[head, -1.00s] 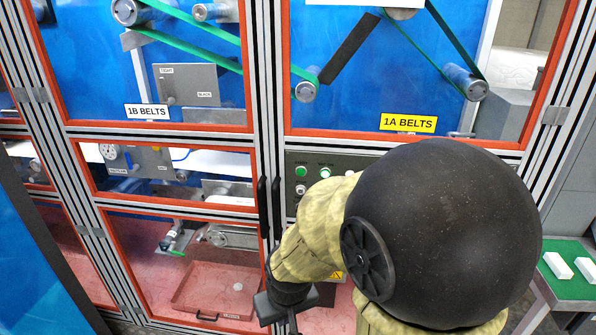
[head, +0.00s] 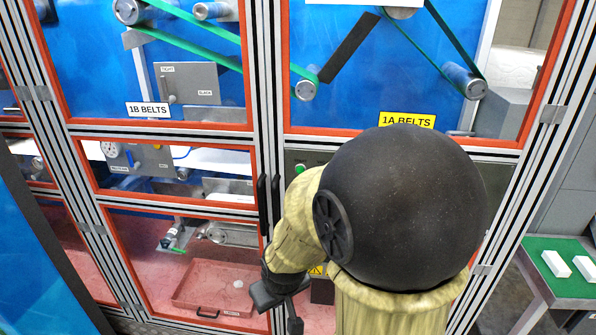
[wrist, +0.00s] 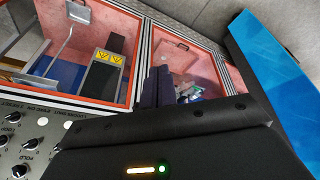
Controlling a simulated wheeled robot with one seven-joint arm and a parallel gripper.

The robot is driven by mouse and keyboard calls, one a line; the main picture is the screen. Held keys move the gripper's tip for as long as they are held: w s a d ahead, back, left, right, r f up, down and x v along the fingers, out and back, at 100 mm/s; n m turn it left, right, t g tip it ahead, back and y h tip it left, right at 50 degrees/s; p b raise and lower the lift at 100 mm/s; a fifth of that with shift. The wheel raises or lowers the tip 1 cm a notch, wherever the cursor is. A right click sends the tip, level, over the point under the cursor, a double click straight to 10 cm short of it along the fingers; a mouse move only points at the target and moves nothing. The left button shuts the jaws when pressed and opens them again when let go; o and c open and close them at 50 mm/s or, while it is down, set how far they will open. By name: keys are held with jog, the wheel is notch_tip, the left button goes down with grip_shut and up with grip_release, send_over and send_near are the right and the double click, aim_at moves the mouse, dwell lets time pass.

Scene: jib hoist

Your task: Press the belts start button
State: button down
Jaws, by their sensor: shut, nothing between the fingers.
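The grey control panel (head: 299,157) is on the cabinet between the upper and lower doors, mostly hidden behind my arm in the head view. One green button (head: 300,168) shows at its upper left; its label is too small to read surely, so I cannot tell whether it is the belts start button. My gripper (head: 294,324) is low in the head view, below and left of the panel, shut and empty. In the wrist view its dark fingers (wrist: 156,87) are together, facing the lower doors. A panel with black knobs (wrist: 22,140) shows at the lower left there.
Orange-framed clear doors surround the panel, with black handles (head: 263,202) at left. A red tray (head: 213,290) lies behind the lower door. A green-topped table (head: 556,264) with white blocks stands at right. A blue panel (head: 35,255) stands at left.

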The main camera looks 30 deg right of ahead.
jog(key=w+d+r+n+t+y+p, duration=0.1)
jog(key=w+d+n+t, duration=0.25)
jog(key=w, duration=0.35)
jog(key=w+d+r+n+t+p, duration=0.1)
jog(key=w+d+n+t, duration=0.25)
jog(key=w, duration=0.35)
jog(key=w+d+r+n+t+y, duration=0.2)
jog(key=w+d+r+n+t, duration=0.1)
jog(key=d+r+t, duration=0.3)
notch_tip(320, 180, up, 2)
jog(key=shift+w+d+r+n+y+p, duration=0.15)
jog(key=shift+w+d+n+y+p, duration=0.2)
jog(key=shift+w+d, duration=0.2)
jog(key=shift+w, duration=0.15)
jog(key=w+d+p, duration=0.2)
jog(key=w+d, duration=0.3)
jog(key=w, duration=0.2)
jog(key=shift+w, duration=0.2)
dwell(0.6)
jog(key=shift+w+d, duration=0.2)
jog(key=shift+w, duration=0.05)
